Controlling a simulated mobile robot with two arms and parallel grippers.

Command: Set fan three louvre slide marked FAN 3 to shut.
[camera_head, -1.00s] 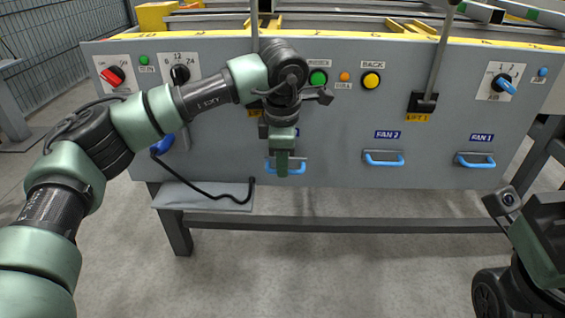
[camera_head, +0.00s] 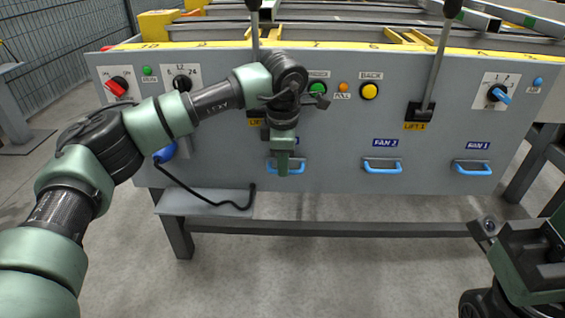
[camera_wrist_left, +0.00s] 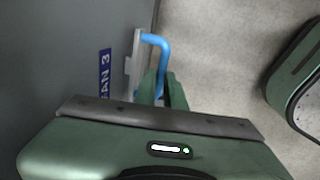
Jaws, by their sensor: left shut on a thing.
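The FAN 3 louvre slide has a blue handle (camera_head: 299,167) low on the grey panel. In the left wrist view the handle (camera_wrist_left: 155,40) stands out from a pale plate beside the blue FAN 3 label (camera_wrist_left: 105,73). My left gripper (camera_head: 283,168) points down and is shut on the handle, hiding its middle; its fingers (camera_wrist_left: 160,88) show around it in the wrist view. In the head view the arm covers most of the label. The plate looks close to the panel. My right gripper (camera_head: 530,248) is away at the lower right, its fingers unclear.
The FAN 2 handle (camera_head: 383,167) and FAN 1 handle (camera_head: 472,168) are to the right. Levers, including LIFT 1 (camera_head: 432,85), and buttons sit above. A black cable (camera_head: 205,197) hangs over a small shelf (camera_head: 180,205) at left. Floor in front is clear.

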